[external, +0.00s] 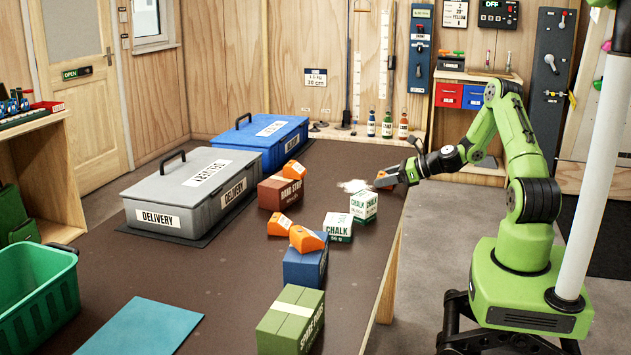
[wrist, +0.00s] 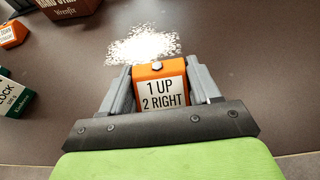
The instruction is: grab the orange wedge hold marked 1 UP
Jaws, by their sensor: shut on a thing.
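The orange wedge hold (wrist: 163,96) has a white label reading "1 UP 2 RIGHT" and a bolt head near its top. My gripper (wrist: 160,76) is shut on it, with one grey finger on each side. In the external view my gripper (external: 388,178) is at the table's right side, by a patch of white powder, and some orange of the wedge shows between its fingers. I cannot tell whether the wedge touches the table.
Other orange wedges lie on the brown-red box (external: 281,194), on the blue box (external: 305,265) and on the table (external: 365,240). Chalk boxes (external: 364,205) stand near my gripper. The grey delivery case (external: 160,203) and blue case (external: 262,147) are farther left. A green crate (external: 40,305) is front left.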

